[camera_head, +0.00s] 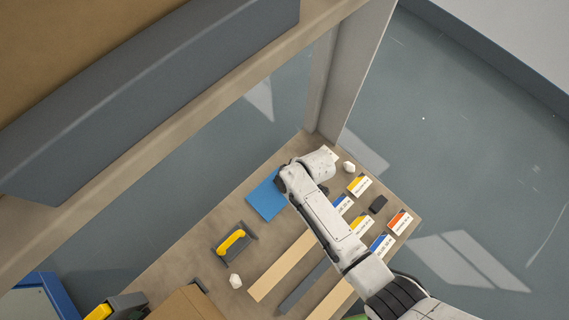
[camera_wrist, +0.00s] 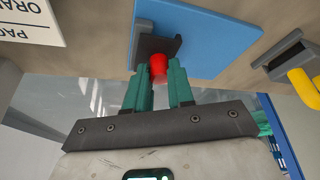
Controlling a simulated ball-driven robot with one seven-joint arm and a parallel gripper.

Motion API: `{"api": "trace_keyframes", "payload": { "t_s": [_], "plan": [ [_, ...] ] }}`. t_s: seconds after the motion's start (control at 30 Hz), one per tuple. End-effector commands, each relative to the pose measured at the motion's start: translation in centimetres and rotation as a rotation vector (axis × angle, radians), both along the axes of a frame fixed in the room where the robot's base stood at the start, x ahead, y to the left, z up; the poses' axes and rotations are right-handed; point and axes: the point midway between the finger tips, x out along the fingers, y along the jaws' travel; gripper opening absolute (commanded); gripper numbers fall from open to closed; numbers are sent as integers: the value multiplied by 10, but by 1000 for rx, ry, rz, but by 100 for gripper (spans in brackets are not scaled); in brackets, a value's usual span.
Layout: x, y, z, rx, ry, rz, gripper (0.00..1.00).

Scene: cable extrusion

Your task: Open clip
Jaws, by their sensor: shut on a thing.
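In the wrist view, my gripper (camera_wrist: 160,80) has two teal fingers closed on a small red piece (camera_wrist: 159,65). A dark grey block-like part (camera_wrist: 152,45) sits just beyond the red piece, over the blue pad (camera_wrist: 208,32). The red and dark parts look like the clip, but I cannot tell whether they are joined or whether it is open. In the head view, my arm reaches to the edge of the blue pad (camera_head: 264,201). The fingers and the clip are hidden there by my arm.
A yellow-handled item (camera_head: 231,241) sits in a dark holder left of the pad, also at right in the wrist view (camera_wrist: 303,84). Coloured label cards (camera_head: 399,221) lie on the right. Long strips (camera_head: 280,265) and a white lump (camera_head: 235,281) lie on the table's near part.

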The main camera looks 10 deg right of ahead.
Motion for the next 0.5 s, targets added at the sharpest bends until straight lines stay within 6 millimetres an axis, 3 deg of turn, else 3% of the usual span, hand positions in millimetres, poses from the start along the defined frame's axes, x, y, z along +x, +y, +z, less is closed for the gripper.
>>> {"api": "trace_keyframes", "payload": {
  "t_s": [0.5],
  "plan": [
    [3,-4,1,75,49,-3,0]
  ]
}}
